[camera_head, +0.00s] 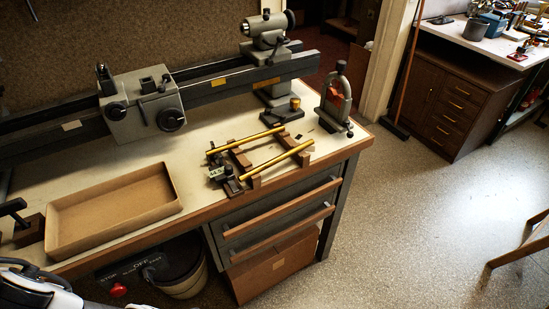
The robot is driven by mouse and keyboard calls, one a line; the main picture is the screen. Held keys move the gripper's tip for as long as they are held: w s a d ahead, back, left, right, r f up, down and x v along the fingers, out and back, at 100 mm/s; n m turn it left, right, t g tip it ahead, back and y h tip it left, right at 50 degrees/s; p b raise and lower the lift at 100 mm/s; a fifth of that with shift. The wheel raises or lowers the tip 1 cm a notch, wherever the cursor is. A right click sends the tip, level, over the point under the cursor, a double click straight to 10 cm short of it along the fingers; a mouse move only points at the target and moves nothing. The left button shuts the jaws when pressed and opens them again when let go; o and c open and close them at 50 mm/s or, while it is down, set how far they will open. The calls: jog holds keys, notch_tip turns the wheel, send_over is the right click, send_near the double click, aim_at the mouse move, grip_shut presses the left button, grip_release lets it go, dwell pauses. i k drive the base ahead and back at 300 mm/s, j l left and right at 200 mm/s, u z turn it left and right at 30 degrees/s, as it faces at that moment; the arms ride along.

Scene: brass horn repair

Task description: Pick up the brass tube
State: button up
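Two thin brass tubes lie on a wooden rack on the workbench. The rear brass tube (245,139) spans the back of the rack, and the front brass tube (277,160) lies nearer the bench's front edge. They are roughly parallel, slanting up to the right, with a gap between them. The wooden rack (240,159) has short cross blocks under the tubes. A white and black part of my arm shows at the bottom left corner, far from the tubes. My gripper's fingers are not in view.
An empty shallow tan tray (112,207) sits left of the rack. A grey lathe (144,106) runs along the back. A small grey press-like tool (336,97) stands at the bench's right end. The floor (430,225) to the right is open.

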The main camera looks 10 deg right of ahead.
aim_at(245, 176)
jog(key=k+l+u, duration=0.1)
jog(key=u, duration=0.25)
jog(key=k+l+u, duration=0.2)
jog(key=u, duration=0.15)
jog(key=k+l+u, duration=0.15)
jog(key=u, duration=0.2)
jog(key=l, duration=0.1)
